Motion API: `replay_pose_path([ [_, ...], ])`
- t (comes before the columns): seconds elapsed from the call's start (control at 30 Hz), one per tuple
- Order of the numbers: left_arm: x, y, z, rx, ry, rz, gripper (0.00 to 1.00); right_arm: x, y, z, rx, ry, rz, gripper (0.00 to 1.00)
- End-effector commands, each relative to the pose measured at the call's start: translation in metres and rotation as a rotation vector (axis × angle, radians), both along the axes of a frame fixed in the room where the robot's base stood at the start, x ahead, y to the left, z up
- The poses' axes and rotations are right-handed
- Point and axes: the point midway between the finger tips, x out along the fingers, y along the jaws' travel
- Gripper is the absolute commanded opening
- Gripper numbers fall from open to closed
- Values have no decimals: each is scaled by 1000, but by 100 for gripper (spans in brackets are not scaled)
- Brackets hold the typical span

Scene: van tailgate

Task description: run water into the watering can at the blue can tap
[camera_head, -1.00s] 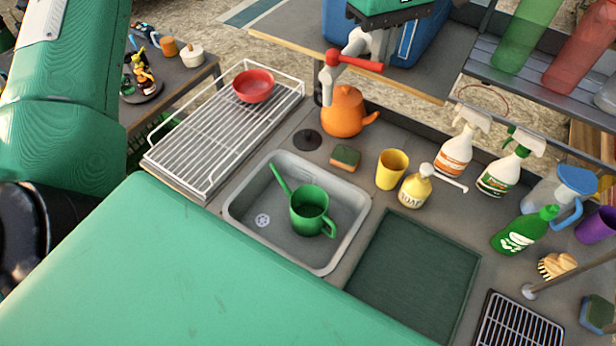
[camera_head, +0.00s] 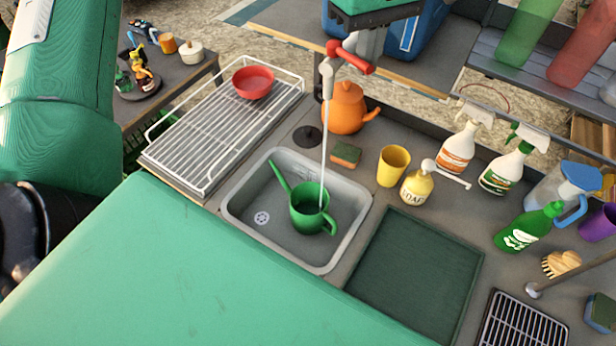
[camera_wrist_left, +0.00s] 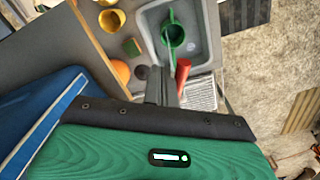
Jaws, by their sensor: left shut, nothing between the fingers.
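The tap (camera_head: 326,68) has a pale spout and a red lever (camera_head: 355,60); a blue can (camera_head: 425,38) stands behind it. A thin stream of water (camera_head: 325,140) falls from the spout into the green watering can (camera_head: 306,214), which stands upright in the grey sink (camera_head: 250,238). The water level inside cannot be made out. My left gripper (camera_head: 369,46) is shut and empty, right beside the lever; contact is hard to tell. In the left wrist view its fingers (camera_wrist_left: 161,88) are together next to the red lever (camera_wrist_left: 183,70). My right gripper is out of view.
An orange kettle (camera_head: 343,110) stands close behind the spout. A sponge (camera_head: 345,155), yellow cup (camera_head: 392,166) and soap bottle (camera_head: 416,188) are right of the sink. A wire rack (camera_head: 205,140) with a red bowl (camera_head: 252,83) is at left. The dark green mat (camera_head: 415,275) is clear.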

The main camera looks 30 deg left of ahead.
Motion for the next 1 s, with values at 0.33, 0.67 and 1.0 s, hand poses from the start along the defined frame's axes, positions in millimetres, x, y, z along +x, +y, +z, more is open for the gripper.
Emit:
replay_pose_path([
  [0.33,-16,3,-1,0,-1,-1,0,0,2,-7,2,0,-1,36],
  [0.67,-31,5,-1,0,0,-2,0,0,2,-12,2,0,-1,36],
  [1.0,-29,5,21,-1,0,0,0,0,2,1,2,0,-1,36],
])
